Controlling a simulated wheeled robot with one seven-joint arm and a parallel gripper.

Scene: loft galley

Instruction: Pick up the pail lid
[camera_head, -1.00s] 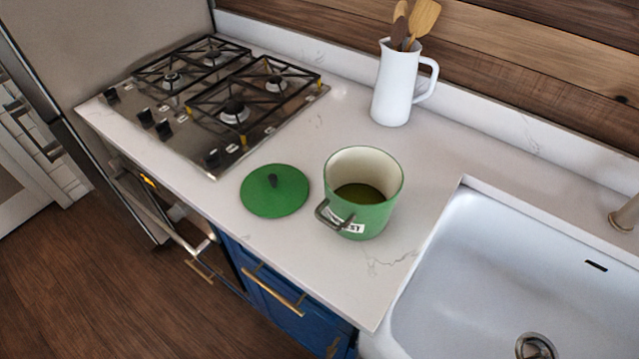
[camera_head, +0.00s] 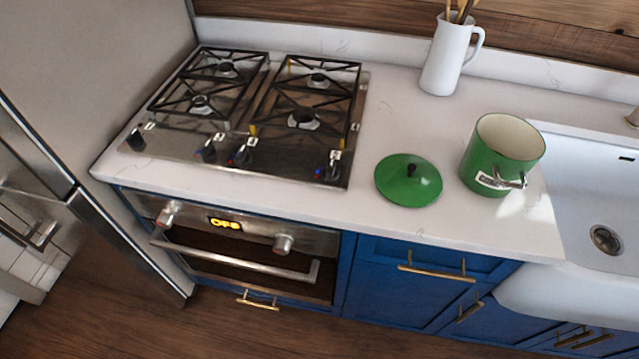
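The pail lid (camera_head: 400,186) is a round green disc with a small dark knob on top. It lies flat on the white countertop, knob up, between the cooktop and the pail. The green pail (camera_head: 492,160) stands upright and open just to the right of the lid, apart from it. The pail has a cream inside, a metal handle and a white label on its front. My gripper is not in view.
A gas cooktop (camera_head: 255,110) lies left of the lid, above an oven (camera_head: 240,255). A white jug (camera_head: 446,60) with wooden utensils stands at the back. A white sink (camera_head: 575,230) is at the right. Blue cabinets with brass handles (camera_head: 435,270) are below the counter.

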